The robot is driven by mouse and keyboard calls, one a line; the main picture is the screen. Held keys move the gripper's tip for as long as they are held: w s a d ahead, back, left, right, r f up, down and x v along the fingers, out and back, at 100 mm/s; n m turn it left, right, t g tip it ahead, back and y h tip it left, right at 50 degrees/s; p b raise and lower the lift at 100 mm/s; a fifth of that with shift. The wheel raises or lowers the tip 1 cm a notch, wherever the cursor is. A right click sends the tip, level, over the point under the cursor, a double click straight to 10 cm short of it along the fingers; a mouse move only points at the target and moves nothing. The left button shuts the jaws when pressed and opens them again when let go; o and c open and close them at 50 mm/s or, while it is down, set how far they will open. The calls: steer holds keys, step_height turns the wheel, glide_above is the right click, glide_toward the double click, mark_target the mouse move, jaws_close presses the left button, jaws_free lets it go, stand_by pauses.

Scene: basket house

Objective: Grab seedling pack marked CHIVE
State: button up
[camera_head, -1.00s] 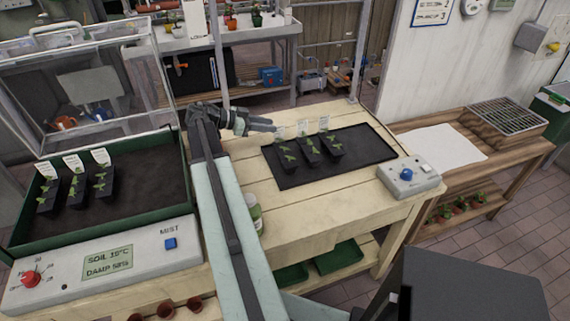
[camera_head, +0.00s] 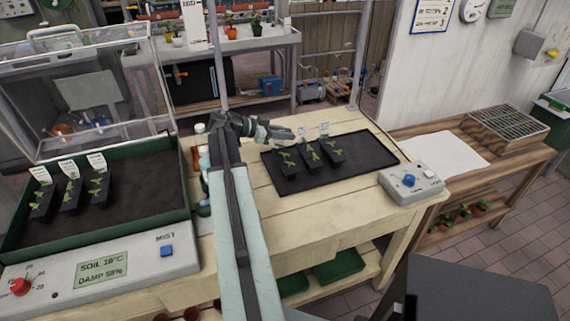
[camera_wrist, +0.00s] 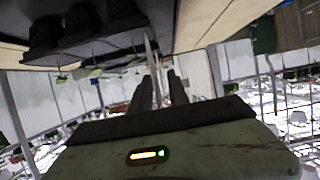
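Three black seedling packs stand in a row on a black mat (camera_head: 360,157) on the wooden bench: left pack (camera_head: 288,166), middle pack (camera_head: 311,160), right pack (camera_head: 335,155). Dark packs (camera_wrist: 80,25) show at upper left there.
A green-edged soil tray (camera_head: 140,208) at left holds three more labelled packs (camera_head: 70,193). A grey control box (camera_head: 410,182) stands at the bench's right end. Bottles (camera_head: 204,160) stand beside my arm. The right part of the mat is clear.

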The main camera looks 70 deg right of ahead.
jaws_close()
stand_by(1.4)
